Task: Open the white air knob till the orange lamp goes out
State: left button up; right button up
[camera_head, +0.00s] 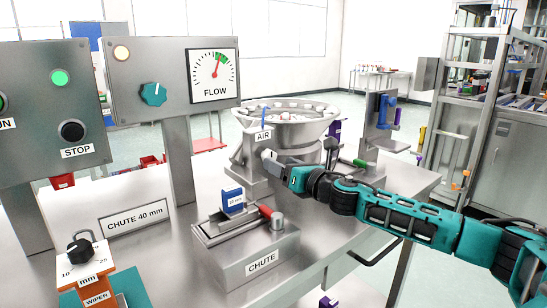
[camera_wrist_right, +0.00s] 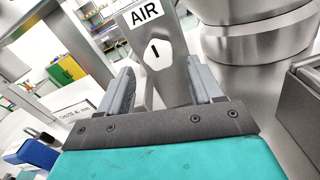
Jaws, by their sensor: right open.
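The white air knob (camera_wrist_right: 158,52), with a dark pointer mark near vertical, sits under the AIR label (camera_wrist_right: 144,14) on a grey post in the right wrist view. My right gripper (camera_wrist_right: 161,76) is open, its two fingers apart on either side below the knob, not visibly closed on it. In the head view my right gripper (camera_head: 272,162) is at the post under the AIR sign (camera_head: 263,135) and largely hides the knob. The lamp (camera_head: 121,52) on the flow panel looks pale cream-orange. The FLOW gauge (camera_head: 212,75) needle points up, near the green band. My left gripper is out of view.
A bowl feeder (camera_head: 290,122) stands behind the post. A STOP panel (camera_head: 50,110) and WIPER dial (camera_head: 80,248) are at left.

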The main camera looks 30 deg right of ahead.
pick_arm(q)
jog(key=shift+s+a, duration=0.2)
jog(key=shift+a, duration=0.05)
pick_arm(e)
jog(key=shift+w+a, duration=0.2)
jog(key=shift+w, duration=1.75)
jog(key=shift+c, duration=0.3)
jog(key=c, duration=1)
pick_arm(q)
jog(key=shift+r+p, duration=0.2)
jog(key=shift+p, duration=0.15)
